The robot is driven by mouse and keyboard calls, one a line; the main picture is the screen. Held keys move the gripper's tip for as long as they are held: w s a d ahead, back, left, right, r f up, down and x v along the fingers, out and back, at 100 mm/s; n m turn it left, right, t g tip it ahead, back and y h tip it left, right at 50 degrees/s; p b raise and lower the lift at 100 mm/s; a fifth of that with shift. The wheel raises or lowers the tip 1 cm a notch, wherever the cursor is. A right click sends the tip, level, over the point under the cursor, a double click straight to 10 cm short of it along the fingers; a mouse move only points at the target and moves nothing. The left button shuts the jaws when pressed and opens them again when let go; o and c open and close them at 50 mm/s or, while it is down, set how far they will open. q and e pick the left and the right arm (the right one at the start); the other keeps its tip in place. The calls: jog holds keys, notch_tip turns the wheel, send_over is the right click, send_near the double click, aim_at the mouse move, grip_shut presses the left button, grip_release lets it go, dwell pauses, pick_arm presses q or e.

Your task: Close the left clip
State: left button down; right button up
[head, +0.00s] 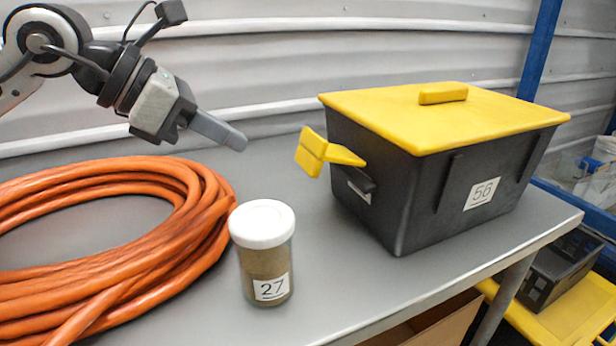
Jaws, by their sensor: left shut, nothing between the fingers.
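A black hopper box (410,185) with a yellow lid (445,113) stands on the grey table, and the lid lies on its top. A yellow clip (328,153) sticks out from the box's left side, swung out and away from the lid. My left gripper (240,143) is shut and empty, above the table to the left of the clip, apart from it. Its fingers point down and to the right. The far side of the box is hidden, so I see no clip there. My right gripper is not in view.
A coil of orange hose (200,200) fills the table's left. A jar (264,270) with a white lid and label 27 stands in front of the box. The table (340,290) is bare between jar and box. A blue post (538,50) rises behind.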

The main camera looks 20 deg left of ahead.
aim_at(331, 155)
pick_arm(q)
jog(key=p+x, duration=0.2)
jog(key=x, duration=0.9)
jog(key=shift+w+a+f, duration=0.25)
jog(key=shift+w+f, duration=0.05)
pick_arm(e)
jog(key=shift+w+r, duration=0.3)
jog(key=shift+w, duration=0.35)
